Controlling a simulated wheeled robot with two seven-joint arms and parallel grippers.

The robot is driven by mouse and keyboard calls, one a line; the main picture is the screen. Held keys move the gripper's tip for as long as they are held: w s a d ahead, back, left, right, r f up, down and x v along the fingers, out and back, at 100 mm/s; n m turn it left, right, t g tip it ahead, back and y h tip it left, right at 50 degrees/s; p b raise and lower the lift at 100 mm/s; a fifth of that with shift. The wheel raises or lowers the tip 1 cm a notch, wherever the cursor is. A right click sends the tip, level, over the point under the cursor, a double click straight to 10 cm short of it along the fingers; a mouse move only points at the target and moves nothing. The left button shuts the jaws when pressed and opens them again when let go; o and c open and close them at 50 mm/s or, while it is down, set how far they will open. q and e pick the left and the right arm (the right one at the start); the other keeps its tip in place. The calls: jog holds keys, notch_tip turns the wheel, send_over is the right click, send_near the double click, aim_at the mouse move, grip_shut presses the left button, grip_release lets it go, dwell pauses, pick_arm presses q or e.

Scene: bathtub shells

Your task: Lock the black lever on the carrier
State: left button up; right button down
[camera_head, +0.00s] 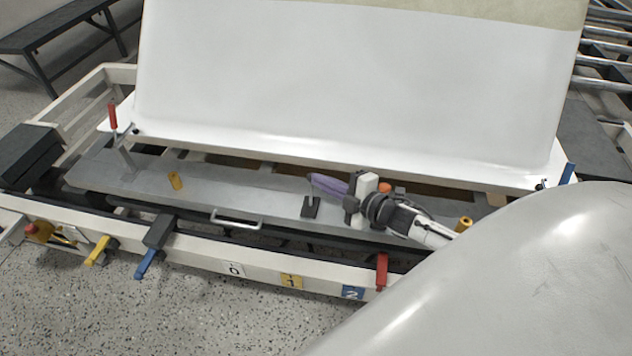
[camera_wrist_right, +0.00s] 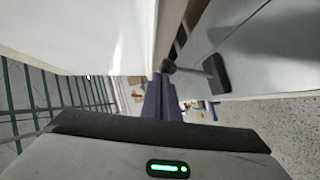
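The black lever (camera_head: 311,208) stands on the grey metal beam of the carrier (camera_head: 262,233): a dark flat pad with a thin upright post. In the right wrist view it shows as a dark pad (camera_wrist_right: 216,74) with a grey rod and a round dark knob. My right gripper (camera_head: 318,182) reaches in from the right, its purple fingers close together and near the top of the post. In the right wrist view, the fingertips (camera_wrist_right: 161,78) are close to the knob; I cannot tell whether they touch it. My left gripper is not in view.
A large white tub shell (camera_head: 350,80) stands upright behind the beam. Another pale shell (camera_head: 520,285) fills the lower right. Red (camera_head: 381,270), yellow (camera_head: 101,250) and blue (camera_head: 146,262) handles line the front rail.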

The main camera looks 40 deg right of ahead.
jog(key=shift+w+d+r, duration=0.1)
jog(key=shift+w+r, duration=0.05)
jog(key=shift+r, duration=0.05)
jog(key=s+r+p, duration=0.4)
jog(key=s+r, duration=0.1)
jog(key=s, duration=0.7)
jog(key=shift+d+r, duration=0.15)
